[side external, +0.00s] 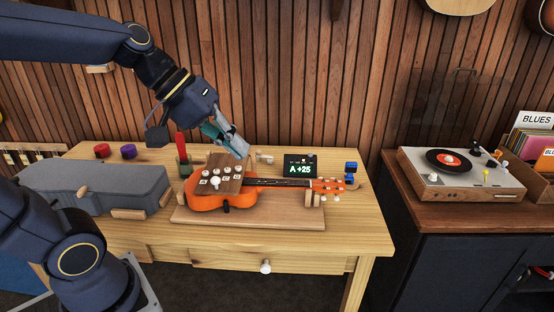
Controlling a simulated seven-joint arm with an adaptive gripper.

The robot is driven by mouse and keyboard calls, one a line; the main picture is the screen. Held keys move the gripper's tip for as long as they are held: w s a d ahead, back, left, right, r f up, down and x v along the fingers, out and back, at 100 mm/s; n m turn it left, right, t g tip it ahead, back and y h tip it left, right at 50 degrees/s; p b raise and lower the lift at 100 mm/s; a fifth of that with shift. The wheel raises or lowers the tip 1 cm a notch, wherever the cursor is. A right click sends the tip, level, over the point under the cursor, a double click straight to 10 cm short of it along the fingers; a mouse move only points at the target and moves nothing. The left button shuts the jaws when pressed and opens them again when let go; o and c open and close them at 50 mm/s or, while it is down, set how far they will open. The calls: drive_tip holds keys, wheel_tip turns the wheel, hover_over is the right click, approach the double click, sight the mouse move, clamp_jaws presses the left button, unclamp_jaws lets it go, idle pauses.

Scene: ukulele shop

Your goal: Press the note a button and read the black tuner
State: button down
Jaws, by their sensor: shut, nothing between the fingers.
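The black tuner (289,171) stands at the back of the wooden table. Its screen shows "A +25" in light green, with small marks above. A brown wooden panel (229,186) with several pale round buttons lies over the body of the orange ukulele (205,203). The letters beside the buttons are too small to read surely, so I cannot tell which is note A. My gripper (240,153) is shut and empty, pointing down and right, just above the panel's back right corner. I cannot tell whether its tips touch anything.
The ukulele rests on a wooden board (250,220). A grey case (95,188) lies at the left, with red (101,150) and purple (128,151) round items behind it. A blue item (350,170) stands right of the tuner. The table's front right corner is clear.

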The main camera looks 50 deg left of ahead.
drive_tip(key=s+a+f+m+y, duration=0.4)
drive_tip(key=s+m, duration=0.2)
drive_tip(key=s, duration=0.1)
drive_tip(key=shift+s+g+y, duration=0.3)
drive_tip(key=shift+s+g, duration=0.1)
idle(0.7)
